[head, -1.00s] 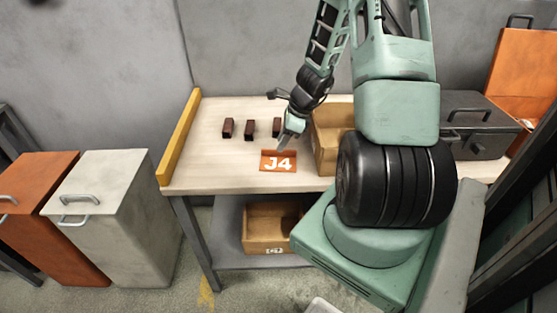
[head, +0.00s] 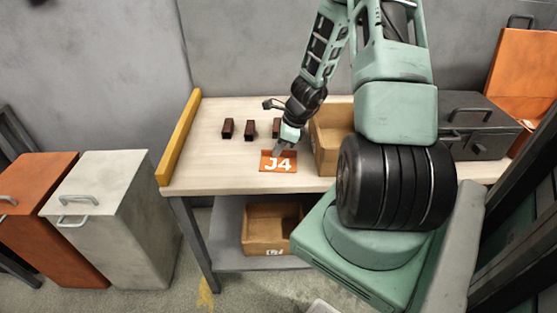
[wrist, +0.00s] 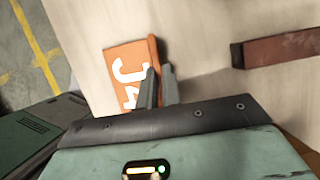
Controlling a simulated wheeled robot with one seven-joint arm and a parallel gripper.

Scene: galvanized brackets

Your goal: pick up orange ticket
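The orange ticket (head: 278,163), marked "J4" in white, lies near the front edge of the bench. It has a raised lip along its back edge. In the wrist view the ticket (wrist: 124,72) shows its face, with the lip beside the fingertips. My gripper (head: 277,150) is down at this lip, fingers pointing downward. In the wrist view my gripper (wrist: 159,68) has its two grey fingers close together, one on each side of the lip. Whether they press on it cannot be made out. The ticket still appears to rest on the bench.
Several dark brown bars (head: 250,130) lie in a row behind the ticket; one (wrist: 290,50) is right of my fingers. A wooden bin (head: 325,150) stands close on the right. A yellow rail (head: 180,137) edges the bench's left. Another bin (head: 262,235) sits on the shelf below.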

